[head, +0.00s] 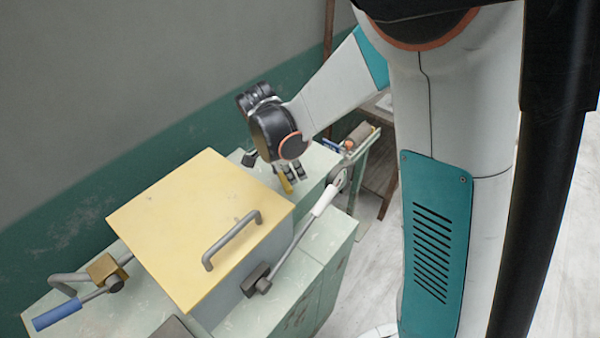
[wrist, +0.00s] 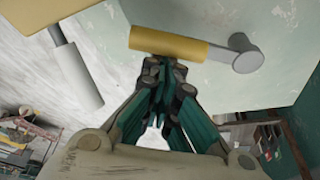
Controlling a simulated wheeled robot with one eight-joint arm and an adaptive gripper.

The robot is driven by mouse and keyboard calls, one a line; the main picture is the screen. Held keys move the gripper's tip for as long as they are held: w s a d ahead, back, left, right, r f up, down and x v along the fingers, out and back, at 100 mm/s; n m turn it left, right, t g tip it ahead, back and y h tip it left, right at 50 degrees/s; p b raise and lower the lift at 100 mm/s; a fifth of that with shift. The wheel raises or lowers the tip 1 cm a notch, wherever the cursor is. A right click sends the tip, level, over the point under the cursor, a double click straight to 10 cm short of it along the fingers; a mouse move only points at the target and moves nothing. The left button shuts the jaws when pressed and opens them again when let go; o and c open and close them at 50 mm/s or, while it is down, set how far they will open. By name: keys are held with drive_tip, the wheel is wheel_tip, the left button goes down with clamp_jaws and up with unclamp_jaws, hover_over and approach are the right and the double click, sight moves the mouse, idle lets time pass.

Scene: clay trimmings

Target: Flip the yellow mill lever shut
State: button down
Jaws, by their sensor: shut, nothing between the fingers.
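The yellow lever handle (wrist: 168,42) lies across the picture in the wrist view, joined by a short grey arm to a round grey pivot on the pale green surface. In the head view only a small part of the yellow lever (head: 285,182) shows beneath my wrist; the rest is hidden. My gripper (wrist: 163,66) is shut and empty, its fingertips right at the handle's lower edge in the wrist view. I cannot tell whether they touch it. In the head view my gripper (head: 296,172) is mostly hidden by my wrist.
A box with a yellow lid (head: 180,220) and grey handle (head: 232,238) stands beside my gripper. A white-handled lever (head: 324,198) is at its right and a blue-handled lever (head: 56,314) at its left. A shelf (head: 375,175) stands behind the pale green cabinet (head: 325,245).

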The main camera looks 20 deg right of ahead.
drive_tip(key=shift+s+a+f+b, duration=0.15)
drive_tip(key=shift+a+b, duration=0.15)
drive_tip(key=shift+a, duration=0.45)
drive_tip(key=shift+s+a+r+b, duration=0.15)
drive_tip(key=shift+a+b, duration=0.15)
drive_tip(key=shift+a, duration=0.4)
drive_tip(key=shift+w+a+b, duration=0.1)
drive_tip(key=shift+a+b, duration=0.35)
drive_tip(key=shift+a, duration=1)
